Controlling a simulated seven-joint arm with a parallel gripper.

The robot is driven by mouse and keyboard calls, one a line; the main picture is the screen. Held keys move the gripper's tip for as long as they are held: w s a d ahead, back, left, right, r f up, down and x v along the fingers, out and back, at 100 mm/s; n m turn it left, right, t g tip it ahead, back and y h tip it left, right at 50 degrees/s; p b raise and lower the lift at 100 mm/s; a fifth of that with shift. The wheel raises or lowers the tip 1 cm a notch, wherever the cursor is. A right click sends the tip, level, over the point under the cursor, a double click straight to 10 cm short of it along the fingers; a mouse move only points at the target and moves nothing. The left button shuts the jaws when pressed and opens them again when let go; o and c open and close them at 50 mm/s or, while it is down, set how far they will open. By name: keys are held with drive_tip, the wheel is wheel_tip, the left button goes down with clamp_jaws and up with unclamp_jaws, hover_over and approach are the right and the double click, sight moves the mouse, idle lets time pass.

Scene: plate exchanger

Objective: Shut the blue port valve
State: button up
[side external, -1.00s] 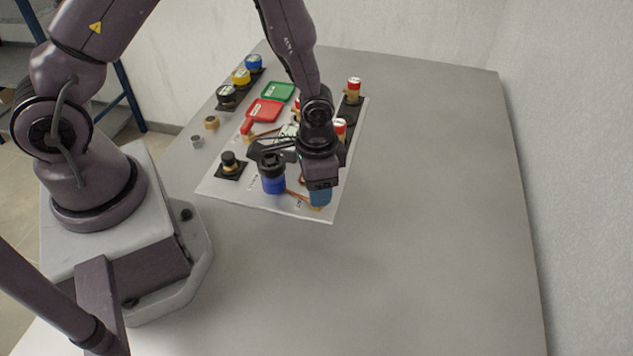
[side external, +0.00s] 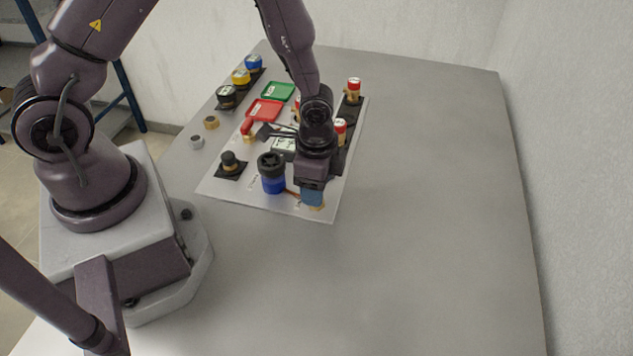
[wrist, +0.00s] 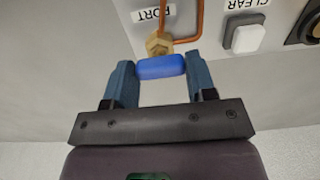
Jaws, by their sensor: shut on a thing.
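The blue port valve has a blue handle (wrist: 161,67) on a brass hex body (wrist: 158,44). In the wrist view a copper pipe (wrist: 186,22) runs by the body, and the handle lies crosswise to the pipe's upright run. My gripper (wrist: 162,72) has one blue-grey finger at each end of the handle and is shut on it. In the side view my gripper (side external: 312,196) points down at the near right corner of the panel (side external: 230,192). There the fingers hide the handle.
A black-topped blue knob (side external: 272,174) stands close to the left of my gripper. A black knob (side external: 229,162) sits further left. Red-capped fittings (side external: 340,128) stand behind on the right. The grey table (side external: 420,230) is bare to the right and in front.

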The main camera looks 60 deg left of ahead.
drive_tip(key=o, duration=0.9)
drive_tip(key=shift+o, duration=0.2)
wheel_tip(320, 180, up, 13)
drive_tip(key=s+a+r+n+t, duration=0.2)
drive_tip(key=s+r+n, duration=0.2)
drive_tip(key=r, duration=0.5)
drive_tip(key=s+a+r+n+t, duration=0.2)
drive_tip(key=s+r+n, duration=0.3)
drive_tip(key=s+r, duration=0.3)
drive_tip(key=shift+s+r+t, duration=0.3)
drive_tip(key=shift+r+t, duration=0.3)
drive_tip(key=shift+t, duration=0.2)
